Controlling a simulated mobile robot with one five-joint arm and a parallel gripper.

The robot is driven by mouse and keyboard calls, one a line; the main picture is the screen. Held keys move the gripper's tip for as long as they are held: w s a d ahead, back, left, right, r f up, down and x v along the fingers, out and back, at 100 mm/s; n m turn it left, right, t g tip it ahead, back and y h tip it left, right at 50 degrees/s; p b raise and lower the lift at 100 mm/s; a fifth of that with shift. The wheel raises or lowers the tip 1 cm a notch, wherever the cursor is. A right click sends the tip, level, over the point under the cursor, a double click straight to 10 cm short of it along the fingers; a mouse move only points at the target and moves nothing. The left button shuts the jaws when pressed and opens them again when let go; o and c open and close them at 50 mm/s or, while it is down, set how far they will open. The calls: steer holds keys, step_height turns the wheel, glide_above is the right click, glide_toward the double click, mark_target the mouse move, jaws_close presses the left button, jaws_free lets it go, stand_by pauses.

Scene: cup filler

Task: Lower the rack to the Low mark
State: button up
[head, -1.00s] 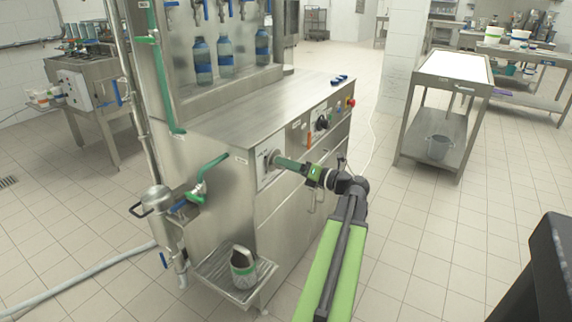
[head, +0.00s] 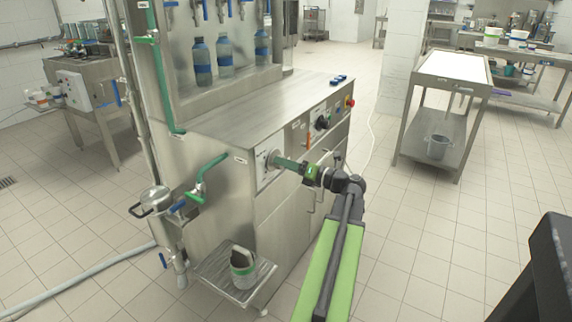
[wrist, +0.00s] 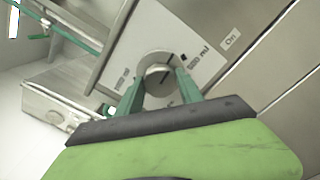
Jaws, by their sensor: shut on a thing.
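My gripper (wrist: 160,77) is shut on a round grey knob (wrist: 158,70) on the machine's front panel, with one green finger on each side of it. The knob sits on a white dial plate (wrist: 192,45) with "ml" markings, and a dark line shows on its face. In the head view my gripper (head: 277,160) meets the panel at the left end of the front. I cannot make out a Low mark.
The steel machine has a flat top (head: 255,105), with blue-labelled bottles (head: 202,62) under its taps. Green pipe (head: 205,172) and a metal jug-like vessel (head: 155,195) stand at its left. A steel cart (head: 455,68) is at the right.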

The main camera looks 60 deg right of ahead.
steer(key=m, duration=3)
steer(key=shift+m, duration=0.4)
steer(key=n, duration=0.5)
steer(key=shift+n, duration=0.3)
stand_by(0.5)
stand_by(0.4)
steer(key=o, duration=1.3)
